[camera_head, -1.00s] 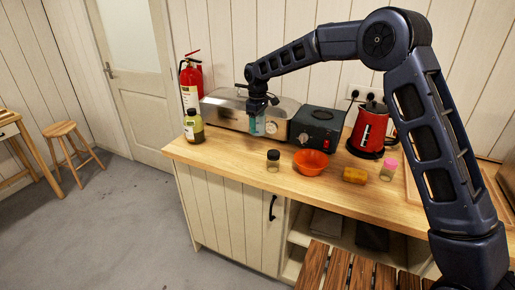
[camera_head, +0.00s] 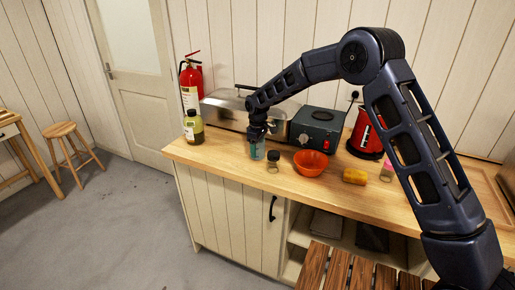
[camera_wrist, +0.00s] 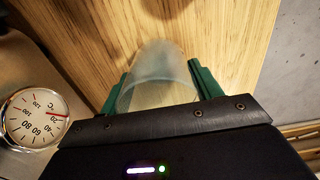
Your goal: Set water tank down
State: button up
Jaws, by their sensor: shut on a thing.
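The water tank (camera_head: 257,149) is a small clear, greenish container hanging below my gripper (camera_head: 257,143). In the wrist view it shows as a translucent rounded cylinder (camera_wrist: 158,75) between the two green fingers of my gripper (camera_wrist: 160,85). My gripper is shut on it. It is over the wooden counter (camera_head: 228,161), near the front edge, left of a small dark-lidded jar (camera_head: 272,164). Whether its base touches the counter I cannot tell.
A steel box with a dial gauge (camera_wrist: 35,118) stands behind my gripper. A dark bottle (camera_head: 194,128) is to the left. An orange bowl (camera_head: 310,163), a dark green burner box (camera_head: 317,128) and a red kettle (camera_head: 364,135) are to the right. Counter between bottle and gripper is clear.

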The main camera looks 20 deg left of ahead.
jog(key=o, duration=1)
notch_tip(320, 180, up, 12)
jog(key=shift+r, duration=0.1)
